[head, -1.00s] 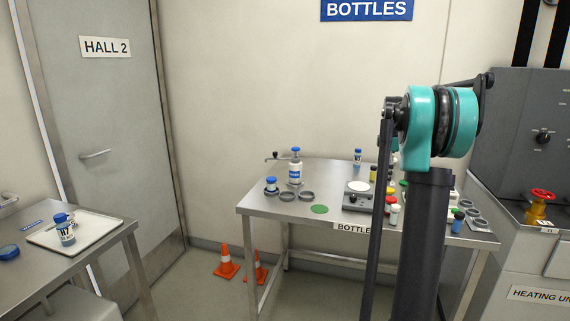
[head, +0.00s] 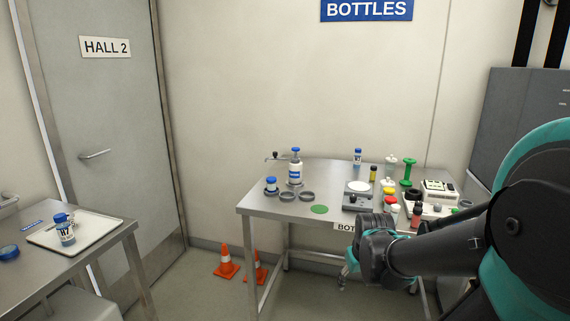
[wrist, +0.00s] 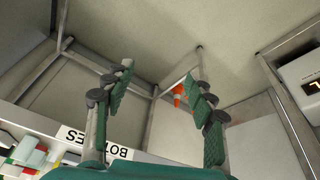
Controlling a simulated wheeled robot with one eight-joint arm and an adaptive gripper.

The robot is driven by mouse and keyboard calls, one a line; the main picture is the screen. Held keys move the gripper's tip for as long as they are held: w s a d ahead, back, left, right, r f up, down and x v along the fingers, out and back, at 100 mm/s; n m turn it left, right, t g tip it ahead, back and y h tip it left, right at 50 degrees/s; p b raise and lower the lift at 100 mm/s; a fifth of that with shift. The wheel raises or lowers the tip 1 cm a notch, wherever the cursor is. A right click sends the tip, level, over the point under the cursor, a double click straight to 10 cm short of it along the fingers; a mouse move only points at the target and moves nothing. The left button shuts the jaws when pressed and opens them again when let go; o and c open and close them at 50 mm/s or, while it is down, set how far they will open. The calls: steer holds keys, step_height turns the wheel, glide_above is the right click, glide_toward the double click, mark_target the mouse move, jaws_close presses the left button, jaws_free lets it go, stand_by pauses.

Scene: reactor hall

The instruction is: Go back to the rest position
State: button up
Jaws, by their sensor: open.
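My arm reaches in from the right of the head view, folded low in front of the bottles table (head: 262,198). My gripper (head: 345,275) hangs below the table's front edge, partly hidden behind my own wrist. In the wrist view my gripper (wrist: 160,95) shows its two green-padded fingers spread wide apart. Nothing is between them. Beyond them are the floor and the table's legs.
A side table with a tray (head: 92,234) stands at left. Orange cones (head: 226,263) stand on the floor.

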steer(key=shift+m, duration=0.7)
steer(key=s, duration=0.1)
steer(key=s+f, duration=0.1)
steer(key=s+a+f, duration=0.1)
steer(key=s, duration=0.1)
steer(key=shift+f, duration=0.25)
